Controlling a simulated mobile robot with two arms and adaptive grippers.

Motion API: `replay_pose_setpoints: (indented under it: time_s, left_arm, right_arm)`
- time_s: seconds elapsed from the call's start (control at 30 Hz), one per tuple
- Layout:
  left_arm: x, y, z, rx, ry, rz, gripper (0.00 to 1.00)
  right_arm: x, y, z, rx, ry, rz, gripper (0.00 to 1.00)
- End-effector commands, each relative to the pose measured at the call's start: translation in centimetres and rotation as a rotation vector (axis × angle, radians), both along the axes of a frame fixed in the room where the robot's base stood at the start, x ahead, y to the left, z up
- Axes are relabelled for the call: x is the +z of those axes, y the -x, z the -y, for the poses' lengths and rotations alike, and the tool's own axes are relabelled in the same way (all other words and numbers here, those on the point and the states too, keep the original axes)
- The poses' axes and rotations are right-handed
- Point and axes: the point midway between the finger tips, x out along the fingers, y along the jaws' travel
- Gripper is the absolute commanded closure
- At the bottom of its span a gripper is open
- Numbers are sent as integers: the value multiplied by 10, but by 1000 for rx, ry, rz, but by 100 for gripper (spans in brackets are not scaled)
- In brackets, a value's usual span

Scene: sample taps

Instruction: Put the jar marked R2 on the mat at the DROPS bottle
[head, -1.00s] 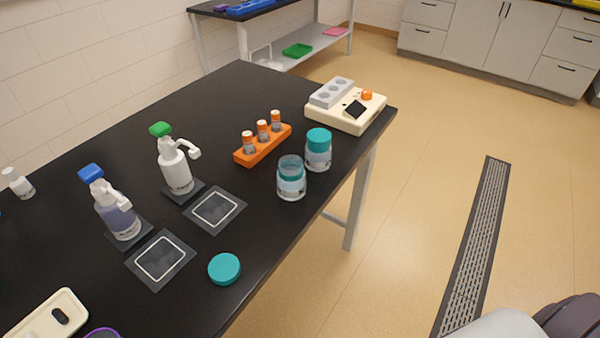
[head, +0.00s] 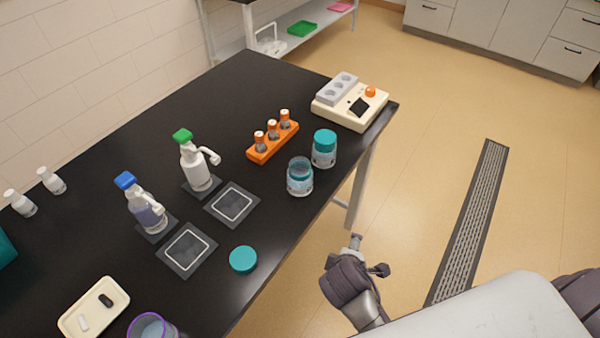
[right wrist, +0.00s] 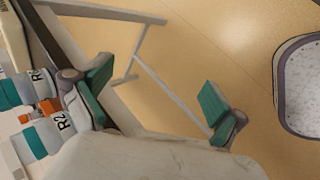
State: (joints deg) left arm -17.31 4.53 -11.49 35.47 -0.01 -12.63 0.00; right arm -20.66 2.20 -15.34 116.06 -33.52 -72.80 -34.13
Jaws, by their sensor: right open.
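Two jars stand near the table's right edge in the head view: an uncapped glass jar (head: 300,178) and a teal-lidded jar (head: 323,148). In the right wrist view, a label reading R2 shows on the lower jar (right wrist: 60,124), which appears to be the uncapped one; the upper jar's marking is cut by my finger. A green-topped bottle (head: 195,168) and a blue-topped bottle (head: 147,210) each have a framed dark mat, right (head: 232,219) and left (head: 187,265); their names are unreadable. My right gripper (right wrist: 155,78) is open and empty, off the table edge. My left gripper is out of view.
A loose teal lid (head: 243,260) lies near the front edge. An orange vial rack (head: 262,153) and a cream device (head: 352,112) stand behind the jars.

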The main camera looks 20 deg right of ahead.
Motion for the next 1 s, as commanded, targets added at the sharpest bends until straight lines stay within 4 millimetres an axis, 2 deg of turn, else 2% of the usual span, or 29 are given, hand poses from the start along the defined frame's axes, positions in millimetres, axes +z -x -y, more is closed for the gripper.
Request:
replay_pose_setpoints:
  time_s: [0.03, 0.13, 0.23, 0.4, 0.53, 0.63, 0.73, 1.0]
  left_arm:
    - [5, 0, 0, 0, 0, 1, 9]
    - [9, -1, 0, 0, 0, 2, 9]
    - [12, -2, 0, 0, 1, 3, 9]
    - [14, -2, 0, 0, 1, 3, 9]
    - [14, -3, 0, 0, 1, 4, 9]
    - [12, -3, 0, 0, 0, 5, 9]
    - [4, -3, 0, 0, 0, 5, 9]
    - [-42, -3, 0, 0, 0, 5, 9]
  right_arm:
    - [16, -14, -1, 73, 102, 7, 4]
    - [42, -44, -3, 239, 352, 3, 4]
    - [72, -78, -15, 426, 665, -24, 4]
    - [126, -132, -58, 705, 1250, -116, 4]
    - [151, -151, -86, 800, 1529, -180, 4]
    - [156, -156, -95, 824, 1618, -204, 4]
    - [149, -157, -96, 827, 1635, -209, 4]
    - [104, -156, -95, 827, 1629, -209, 4]
